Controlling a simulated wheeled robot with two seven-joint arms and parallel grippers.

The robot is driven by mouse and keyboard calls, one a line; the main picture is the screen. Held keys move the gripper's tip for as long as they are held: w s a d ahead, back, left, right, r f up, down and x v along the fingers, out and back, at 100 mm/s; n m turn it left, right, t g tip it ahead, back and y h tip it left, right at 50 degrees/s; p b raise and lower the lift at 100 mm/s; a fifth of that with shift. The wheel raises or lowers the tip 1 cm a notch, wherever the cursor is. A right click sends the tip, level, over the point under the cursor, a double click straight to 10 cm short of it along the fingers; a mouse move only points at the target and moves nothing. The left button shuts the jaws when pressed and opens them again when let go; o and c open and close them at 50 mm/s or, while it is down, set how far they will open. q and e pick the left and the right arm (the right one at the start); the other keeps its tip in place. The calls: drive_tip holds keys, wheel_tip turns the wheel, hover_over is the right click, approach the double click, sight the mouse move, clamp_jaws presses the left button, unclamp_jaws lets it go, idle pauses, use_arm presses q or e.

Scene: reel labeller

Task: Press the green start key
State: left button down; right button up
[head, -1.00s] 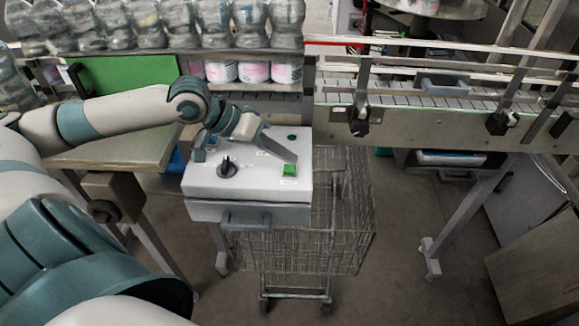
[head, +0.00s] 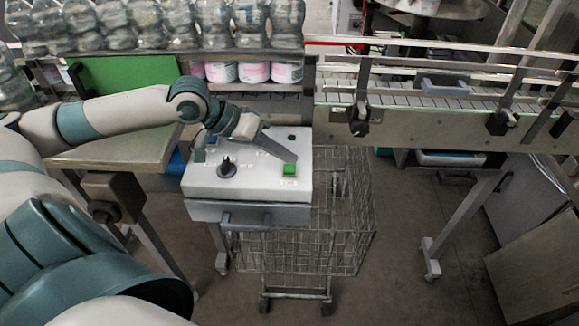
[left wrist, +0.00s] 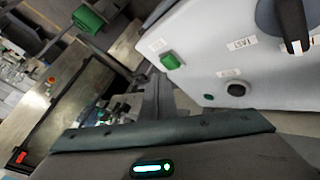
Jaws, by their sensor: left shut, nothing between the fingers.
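The green start key (head: 289,169) is on the right front of the top of a white control box (head: 250,188). It also shows in the left wrist view (left wrist: 170,61). My left gripper (head: 294,159) is shut and empty, its fingers slanting down over the box with the tips just behind the key. In the left wrist view the fingers (left wrist: 156,97) lie below the key, and it looks uncovered. I cannot tell how high the tips are above the box. My right gripper is not in view.
A wire cart (head: 345,225) stands below the box. A conveyor (head: 430,115) runs behind at right. Bottles and jars (head: 254,72) stand at the back.

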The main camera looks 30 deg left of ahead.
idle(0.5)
use_arm(q)
drive_tip(key=shift+f, duration=0.2)
drive_tip(key=shift+f+p, duration=0.1)
drive_tip(key=shift+p, duration=0.2)
drive_tip(key=shift+f, duration=0.1)
drive_tip(key=shift+f, duration=0.3)
idle(0.3)
drive_tip(key=shift+f, duration=0.2)
idle(0.5)
drive_tip(key=shift+r+p, duration=0.9)
drive_tip(key=shift+p, duration=0.35)
